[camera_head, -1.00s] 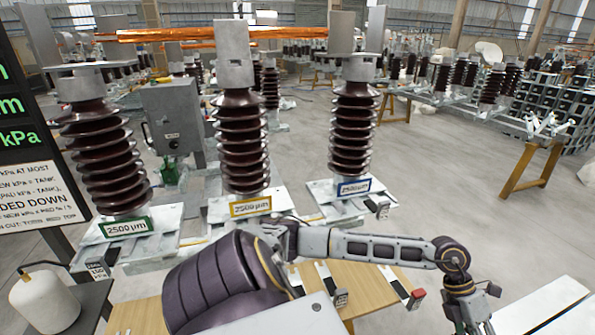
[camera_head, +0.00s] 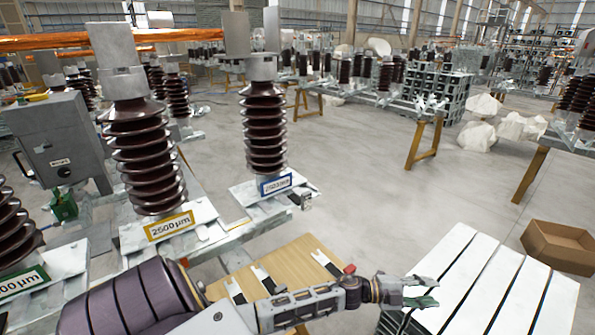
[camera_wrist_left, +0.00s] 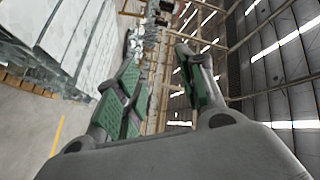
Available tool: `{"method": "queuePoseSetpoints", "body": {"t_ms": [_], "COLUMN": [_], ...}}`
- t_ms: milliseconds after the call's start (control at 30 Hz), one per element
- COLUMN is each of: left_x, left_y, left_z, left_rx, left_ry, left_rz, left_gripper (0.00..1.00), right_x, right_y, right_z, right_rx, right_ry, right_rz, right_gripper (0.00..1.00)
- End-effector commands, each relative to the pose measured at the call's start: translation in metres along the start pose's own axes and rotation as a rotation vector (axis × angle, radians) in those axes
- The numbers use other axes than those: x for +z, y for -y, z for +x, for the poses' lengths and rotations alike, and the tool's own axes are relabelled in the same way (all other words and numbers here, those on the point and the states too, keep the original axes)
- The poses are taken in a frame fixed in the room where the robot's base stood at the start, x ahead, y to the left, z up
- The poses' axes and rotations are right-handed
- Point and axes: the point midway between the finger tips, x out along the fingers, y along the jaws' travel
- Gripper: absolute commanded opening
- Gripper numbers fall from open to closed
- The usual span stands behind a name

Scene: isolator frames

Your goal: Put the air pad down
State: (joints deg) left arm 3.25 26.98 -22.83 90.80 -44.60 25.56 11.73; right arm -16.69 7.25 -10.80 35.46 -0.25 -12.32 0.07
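My left gripper (camera_head: 424,291) is open, its two green-padded fingers apart, near the left edge of a white slatted platform (camera_head: 478,285). In the left wrist view, the gripper (camera_wrist_left: 158,68) has nothing between its fingers. No object that I can clearly name as the air pad shows in either view. A light wooden table (camera_head: 290,258) holds several pale strips with dark ends. My right gripper is not in view.
Ribbed brown insulators (camera_head: 146,160) stand on pale bases with coloured labels at the left; another insulator (camera_head: 264,130) stands nearer the middle. Grey floor (camera_head: 370,180) is clear behind the wooden table.

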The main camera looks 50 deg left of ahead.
Motion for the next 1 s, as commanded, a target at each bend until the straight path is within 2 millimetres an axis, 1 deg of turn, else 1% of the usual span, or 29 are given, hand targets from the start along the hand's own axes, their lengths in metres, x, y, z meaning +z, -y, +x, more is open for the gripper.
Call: {"method": "queuePoseSetpoints", "body": {"t_ms": [33, 67, 100, 167, 200, 267, 300, 367, 400, 467, 500, 567, 600, 667, 700, 733, 767, 800, 867, 900, 967, 1000], "left_x": [0.024, 0.037, 0.054, 0.078, 0.094, 0.115, 0.129, 0.146, 0.157, 0.172, 0.181, 0.192, 0.198, 0.205, 0.208, 0.21, 0.211, 0.212, 0.211, 0.209, 0.204, 0.2], "left_y": [-0.018, -0.027, -0.04, -0.06, -0.075, -0.098, -0.113, -0.137, -0.154, -0.179, -0.197, -0.224, -0.243, -0.271, -0.289, -0.302, -0.317, -0.335, -0.362, -0.38, -0.406, -0.423], "left_z": [-0.009, -0.014, -0.022, -0.035, -0.044, -0.06, -0.071, -0.089, -0.102, -0.122, -0.137, -0.159, -0.174, -0.198, -0.214, -0.226, -0.239, -0.255, -0.28, -0.297, -0.322, -0.339], "left_rx": [-0.003, -0.006, -0.009, -0.012, -0.012, -0.012, -0.012, -0.008, -0.005, 0.0, 0.005, 0.013, 0.021, 0.032, 0.039, 0.046, 0.053, 0.063, 0.079, 0.09, 0.107, 0.119], "left_ry": [0.063, 0.1, 0.148, 0.22, 0.269, 0.341, 0.388, 0.458, 0.506, 0.577, 0.624, 0.695, 0.743, 0.813, 0.858, 0.893, 0.927, 0.972, 1.039, 1.082, 1.148, 1.191], "left_rz": [-0.054, -0.082, -0.118, -0.173, -0.209, -0.262, -0.296, -0.346, -0.38, -0.429, -0.462, -0.51, -0.541, -0.589, -0.619, -0.641, -0.663, -0.694, -0.737, -0.766, -0.808, -0.835], "left_gripper": [0.39, 0.39, 0.39, 0.39, 0.39, 0.39, 0.39, 0.39, 0.39, 0.39, 0.39, 0.39, 0.39, 0.39, 0.39, 0.39, 0.39, 0.39, 0.39, 0.39, 0.39, 0.39], "right_x": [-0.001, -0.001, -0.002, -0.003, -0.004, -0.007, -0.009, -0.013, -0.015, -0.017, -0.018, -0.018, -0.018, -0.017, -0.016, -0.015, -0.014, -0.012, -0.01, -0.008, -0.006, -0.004], "right_y": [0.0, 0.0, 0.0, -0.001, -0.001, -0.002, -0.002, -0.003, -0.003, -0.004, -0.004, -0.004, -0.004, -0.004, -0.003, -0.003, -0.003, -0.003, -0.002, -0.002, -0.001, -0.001], "right_z": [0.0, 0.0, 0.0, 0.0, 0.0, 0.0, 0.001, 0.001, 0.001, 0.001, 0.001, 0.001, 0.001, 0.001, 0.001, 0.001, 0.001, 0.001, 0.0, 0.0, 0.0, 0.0], "right_rx": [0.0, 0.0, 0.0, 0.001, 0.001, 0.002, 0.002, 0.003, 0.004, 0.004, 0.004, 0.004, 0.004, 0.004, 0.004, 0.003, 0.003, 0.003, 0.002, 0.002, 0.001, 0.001], "right_ry": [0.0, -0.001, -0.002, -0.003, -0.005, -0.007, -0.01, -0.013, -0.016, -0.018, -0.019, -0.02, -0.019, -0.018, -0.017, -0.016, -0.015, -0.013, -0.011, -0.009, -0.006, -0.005], "right_rz": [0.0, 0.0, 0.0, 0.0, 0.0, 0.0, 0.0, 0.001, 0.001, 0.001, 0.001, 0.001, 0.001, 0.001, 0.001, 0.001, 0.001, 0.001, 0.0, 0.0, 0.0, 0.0], "right_gripper": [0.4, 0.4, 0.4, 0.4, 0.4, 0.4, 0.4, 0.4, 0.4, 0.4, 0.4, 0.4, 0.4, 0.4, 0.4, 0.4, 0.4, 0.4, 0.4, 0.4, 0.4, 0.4]}}
